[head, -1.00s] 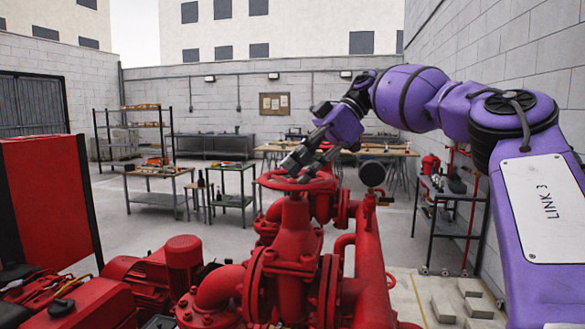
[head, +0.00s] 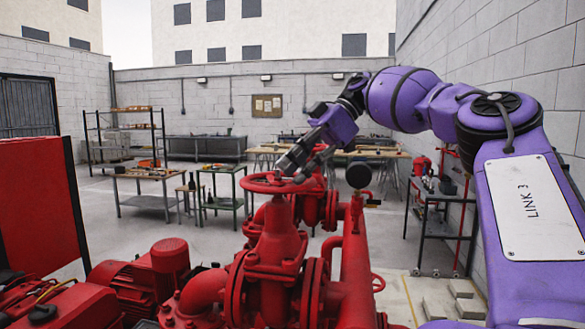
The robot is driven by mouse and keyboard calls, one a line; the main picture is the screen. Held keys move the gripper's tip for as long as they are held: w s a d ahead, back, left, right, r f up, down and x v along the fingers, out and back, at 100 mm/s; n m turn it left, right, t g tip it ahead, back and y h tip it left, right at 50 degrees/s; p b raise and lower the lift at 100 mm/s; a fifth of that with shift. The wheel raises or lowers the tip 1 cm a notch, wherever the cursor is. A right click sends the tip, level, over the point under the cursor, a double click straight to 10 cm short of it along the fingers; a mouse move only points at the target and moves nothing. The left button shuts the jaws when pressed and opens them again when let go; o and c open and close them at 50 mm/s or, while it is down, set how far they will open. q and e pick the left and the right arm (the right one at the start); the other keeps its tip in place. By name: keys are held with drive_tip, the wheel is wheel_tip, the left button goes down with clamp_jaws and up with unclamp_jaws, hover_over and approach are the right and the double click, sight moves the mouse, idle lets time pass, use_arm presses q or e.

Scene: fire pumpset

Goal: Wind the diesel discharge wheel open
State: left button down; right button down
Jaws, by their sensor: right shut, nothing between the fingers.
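The red handwheel (head: 256,182) lies flat on top of a red upright valve (head: 277,245), in the middle of the head view. My right gripper (head: 289,173) reaches down to it from the upper right, with its dark fingers over the wheel's far side. The fingers are shut with nothing between them. They hide part of the rim, and I cannot tell whether they touch it. My left gripper is out of view.
Red pipework (head: 354,265) stands just right of the valve, with a black round gauge (head: 359,175) above. A red motor (head: 170,262) and tall red cabinet (head: 40,215) are on the left. Workbenches and a shelf stand behind, across open floor.

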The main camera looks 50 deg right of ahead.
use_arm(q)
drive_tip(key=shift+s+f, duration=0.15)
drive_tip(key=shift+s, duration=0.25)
use_arm(e)
drive_tip(key=shift+d+f, duration=0.35)
drive_tip(key=shift+d, duration=0.15)
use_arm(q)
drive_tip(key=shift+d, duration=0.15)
use_arm(e)
drive_tip(key=shift+s+f, duration=0.1)
idle(0.6)
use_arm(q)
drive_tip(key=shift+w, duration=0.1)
